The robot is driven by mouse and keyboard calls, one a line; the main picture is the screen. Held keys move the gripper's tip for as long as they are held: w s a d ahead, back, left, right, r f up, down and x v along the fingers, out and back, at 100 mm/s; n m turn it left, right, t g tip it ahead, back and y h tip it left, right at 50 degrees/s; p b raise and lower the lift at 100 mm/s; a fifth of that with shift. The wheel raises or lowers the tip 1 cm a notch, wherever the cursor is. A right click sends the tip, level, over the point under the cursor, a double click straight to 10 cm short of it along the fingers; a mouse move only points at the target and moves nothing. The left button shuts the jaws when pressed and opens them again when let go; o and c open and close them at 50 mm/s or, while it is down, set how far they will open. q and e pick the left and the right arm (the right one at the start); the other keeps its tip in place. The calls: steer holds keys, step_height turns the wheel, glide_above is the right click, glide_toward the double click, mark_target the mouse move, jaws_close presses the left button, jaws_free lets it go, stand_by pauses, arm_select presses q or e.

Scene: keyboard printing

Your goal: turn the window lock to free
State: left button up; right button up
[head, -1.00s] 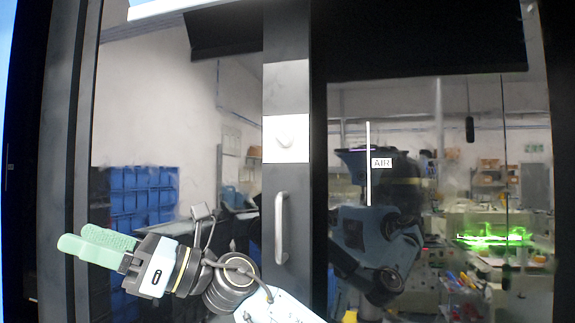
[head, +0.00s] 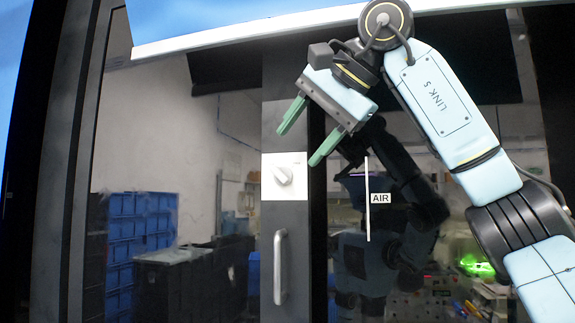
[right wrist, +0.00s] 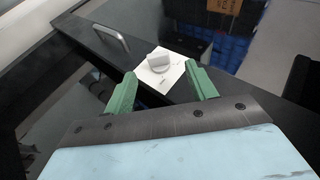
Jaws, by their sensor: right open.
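The window lock is a white knob (head: 284,175) on a square white plate (head: 298,187), set on the dark window post above a grey handle. My right gripper (head: 297,147) is open and empty, with green fingers pointing down and left just above the plate in the head view. In the right wrist view the knob (right wrist: 160,60) stands on its plate (right wrist: 168,80), beyond and between the open fingertips (right wrist: 161,72). The fingers look apart from the knob. Whether the knob stands at free cannot be told. My left gripper is not in view.
A grey bar handle (head: 280,267) is on the post below the lock, and shows in the right wrist view (right wrist: 112,38). Dark glass panes flank the post, with an AIR label (head: 380,198) on the right one. Blue crates (head: 135,240) show through the left pane.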

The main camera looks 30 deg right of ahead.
mark_target(282, 173)
steer(key=x, duration=0.6)
steer(key=shift+w+d+f+p, duration=0.3)
steer(key=shift+d, duration=0.05)
steer(key=shift+c, duration=0.5)
